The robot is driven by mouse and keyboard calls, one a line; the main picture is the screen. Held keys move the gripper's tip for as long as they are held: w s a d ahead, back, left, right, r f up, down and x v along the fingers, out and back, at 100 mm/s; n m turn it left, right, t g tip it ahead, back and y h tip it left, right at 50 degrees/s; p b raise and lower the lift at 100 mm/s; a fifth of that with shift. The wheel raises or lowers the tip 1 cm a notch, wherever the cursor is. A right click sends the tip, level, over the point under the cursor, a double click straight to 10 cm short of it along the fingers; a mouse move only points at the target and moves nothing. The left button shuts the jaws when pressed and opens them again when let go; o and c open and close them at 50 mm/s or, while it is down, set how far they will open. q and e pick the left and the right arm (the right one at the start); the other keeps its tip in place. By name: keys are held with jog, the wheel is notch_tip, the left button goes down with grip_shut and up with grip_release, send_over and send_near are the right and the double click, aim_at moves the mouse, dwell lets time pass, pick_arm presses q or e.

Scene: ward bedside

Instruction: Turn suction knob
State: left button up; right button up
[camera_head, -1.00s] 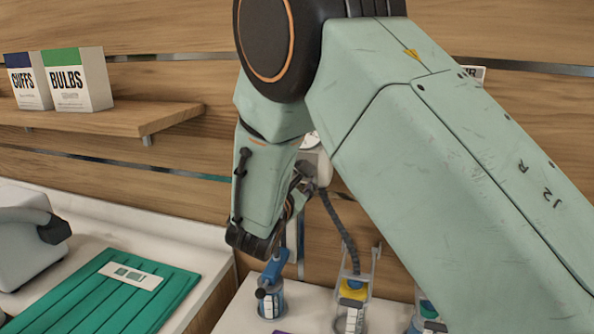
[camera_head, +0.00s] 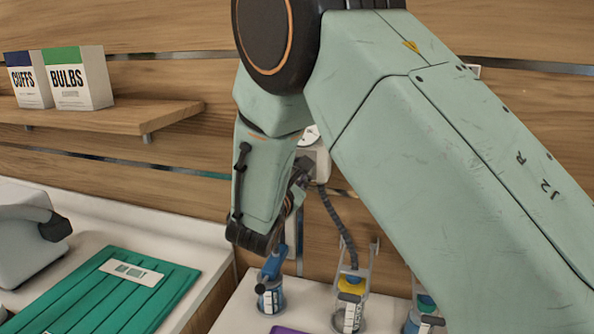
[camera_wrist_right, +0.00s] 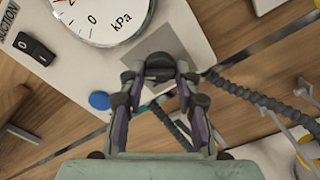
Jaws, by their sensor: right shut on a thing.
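In the right wrist view, the dark suction knob (camera_wrist_right: 159,66) sits on a grey square patch of the white suction panel (camera_wrist_right: 195,30). My right gripper (camera_wrist_right: 160,78) has its two fingers closed on either side of the knob. The panel also carries a round kPa gauge (camera_wrist_right: 108,18), a black rocker switch (camera_wrist_right: 35,48) and a blue button (camera_wrist_right: 99,100). In the head view, my right arm hides the knob and most of the panel (camera_head: 319,163). My left gripper is in neither current view.
A ribbed dark hose (camera_head: 336,218) hangs below the panel. Boxes marked CUFFS (camera_head: 28,82) and BULBS (camera_head: 80,80) stand on a shelf.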

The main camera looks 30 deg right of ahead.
jog(key=shift+d+r, duration=0.1)
jog(key=shift+c, duration=1.2)
jog(key=shift+n+b, duration=0.4)
jog(key=shift+b, duration=0.2)
jog(key=o, duration=1.1)
jog(key=shift+w+d, duration=0.1)
jog(key=shift+w, duration=0.05)
jog(key=shift+o, duration=0.2)
